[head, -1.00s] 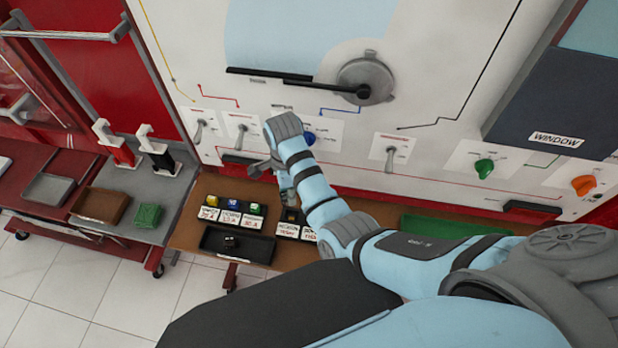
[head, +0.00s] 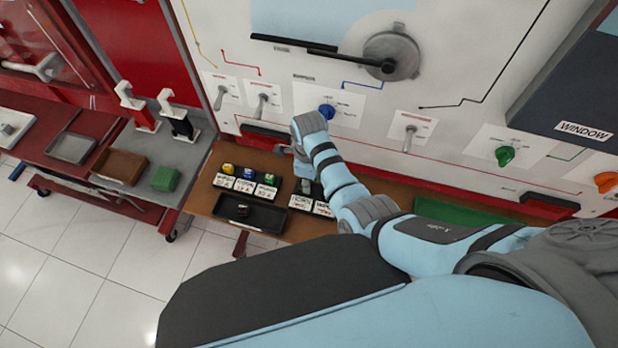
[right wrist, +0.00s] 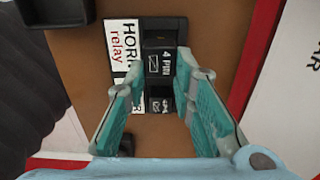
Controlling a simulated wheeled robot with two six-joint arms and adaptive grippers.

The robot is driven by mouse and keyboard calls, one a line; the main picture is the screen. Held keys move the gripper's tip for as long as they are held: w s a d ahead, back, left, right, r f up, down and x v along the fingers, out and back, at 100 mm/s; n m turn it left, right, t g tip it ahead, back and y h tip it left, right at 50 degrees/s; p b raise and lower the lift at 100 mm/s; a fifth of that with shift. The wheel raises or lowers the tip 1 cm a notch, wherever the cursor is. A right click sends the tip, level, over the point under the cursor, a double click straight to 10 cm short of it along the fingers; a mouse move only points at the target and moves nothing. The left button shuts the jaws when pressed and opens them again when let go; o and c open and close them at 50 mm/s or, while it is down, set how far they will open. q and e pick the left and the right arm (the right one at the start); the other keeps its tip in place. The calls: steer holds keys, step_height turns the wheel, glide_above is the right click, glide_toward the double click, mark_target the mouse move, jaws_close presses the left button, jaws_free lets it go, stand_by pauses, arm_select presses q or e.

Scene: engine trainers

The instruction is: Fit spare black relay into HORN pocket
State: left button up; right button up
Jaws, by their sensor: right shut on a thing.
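My right gripper (right wrist: 160,65) is shut on a black relay (right wrist: 160,62) marked "4 PIN", held between its fingertips. The relay is over the black holder on the brown bench, beside the white HORN relay label (right wrist: 122,45). Whether it is seated in the HORN pocket or just above it, I cannot tell. A second black relay face (right wrist: 160,105) shows lower in the holder, between the fingers. In the head view my right gripper (head: 297,160) is low over the bench, and its arm partly hides the holder. My left gripper is out of view.
A black tray (head: 272,222) with a small dark block in it sits left of the labels. Yellow, blue and green fuses (head: 249,174) stand behind it. The white panel with switches rises close behind. A green mat (head: 455,212) lies right of my arm.

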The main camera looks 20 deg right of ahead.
steer(key=shift+r+p, duration=0.15)
steer(key=shift+p, duration=0.25)
stand_by(0.8)
steer(key=shift+f, duration=0.25)
steer(key=shift+f+b, duration=0.4)
steer(key=shift+f, duration=0.25)
steer(key=shift+f, duration=0.15)
steer(key=shift+f, duration=0.3)
stand_by(0.5)
steer(key=o, duration=1.1)
steer(key=shift+o, duration=0.4)
